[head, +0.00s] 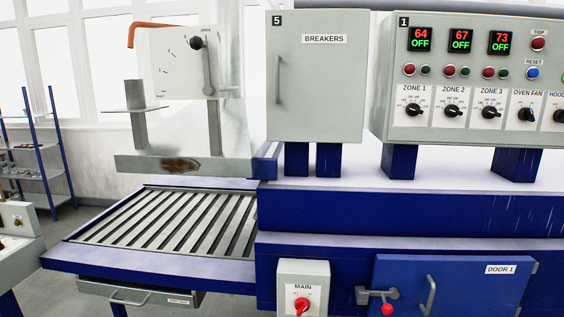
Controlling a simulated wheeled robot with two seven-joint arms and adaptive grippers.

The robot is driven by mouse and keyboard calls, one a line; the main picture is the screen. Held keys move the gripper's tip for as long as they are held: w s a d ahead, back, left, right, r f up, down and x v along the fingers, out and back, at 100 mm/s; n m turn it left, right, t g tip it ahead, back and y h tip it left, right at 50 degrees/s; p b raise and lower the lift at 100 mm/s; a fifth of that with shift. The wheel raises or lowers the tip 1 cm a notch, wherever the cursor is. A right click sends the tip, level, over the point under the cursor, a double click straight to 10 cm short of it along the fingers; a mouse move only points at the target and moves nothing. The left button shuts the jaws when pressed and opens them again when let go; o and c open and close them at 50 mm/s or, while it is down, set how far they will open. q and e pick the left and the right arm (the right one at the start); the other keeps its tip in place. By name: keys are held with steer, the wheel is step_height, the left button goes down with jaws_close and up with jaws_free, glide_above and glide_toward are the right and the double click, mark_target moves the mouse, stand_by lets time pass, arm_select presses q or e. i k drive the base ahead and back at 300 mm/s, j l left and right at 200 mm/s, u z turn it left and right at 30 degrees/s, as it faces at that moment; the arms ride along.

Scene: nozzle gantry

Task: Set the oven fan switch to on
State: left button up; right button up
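The oven fan switch (525,114) is a black rotary knob on a white plate labelled OVEN FAN. It is at the lower right of the control panel (455,132) marked 1, between the ZONE 3 knob (491,112) and a knob labelled HOOD (559,116), cut by the right edge. The knob looks turned off vertical, but its position markings are too small to read. Neither of my grippers shows in the head view.
A grey BREAKERS cabinet (316,90) stands left of the panel. Below are a MAIN switch box (303,276) with a red knob and a blue DOOR 1 (455,284) with handles. A slatted roller bed (165,222) extends left. A blue shelf rack (35,160) stands far left.

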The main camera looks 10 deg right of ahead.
mark_target(525, 114)
steer(key=z, duration=1.5)
